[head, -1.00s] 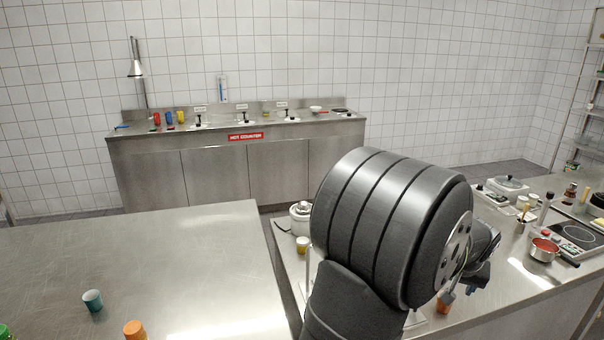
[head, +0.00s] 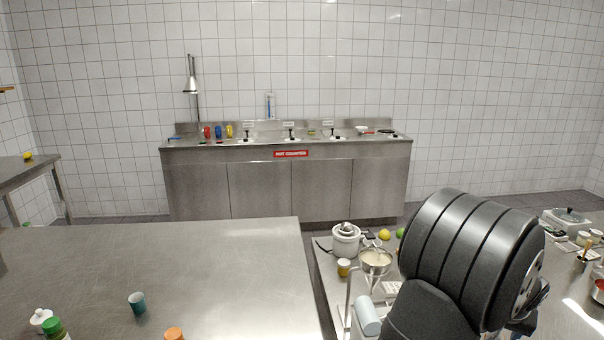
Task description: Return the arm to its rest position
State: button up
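My arm (head: 465,260) fills the lower right of the head view, its large dark grey ribbed joint rising in front of the right-hand counter. Only a small dark piece of the wrist end shows beyond the joint, low at the right. The fingertips of my gripper are hidden behind the arm or cut off by the frame edge. I cannot tell whether it is open or shut, or whether it holds anything.

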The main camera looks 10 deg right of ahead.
jog(key=shift+f, duration=0.3)
notch_tip(320, 180, down, 2)
jog(key=v, duration=1.2)
jog(key=x, duration=1.2)
jog(key=shift+f, duration=0.3)
jog(key=r, duration=0.2)
jog(key=s+r, duration=0.1)
jog(key=r, duration=0.2)
jog(key=shift+d+r, duration=0.1)
jog(key=s+r, duration=0.7)
jog(key=s, duration=0.4)
notch_tip(320, 180, up, 18)
jog(key=w+f, duration=0.1)
jog(key=w, duration=0.1)
jog(key=w+a+n, duration=0.2)
jog(key=w+a, duration=0.3)
jog(key=w, duration=0.6)
jog(key=shift+w+r+t+y, duration=0.25)
jog(key=shift+t+y, duration=0.05)
jog(key=shift+y, duration=0.1)
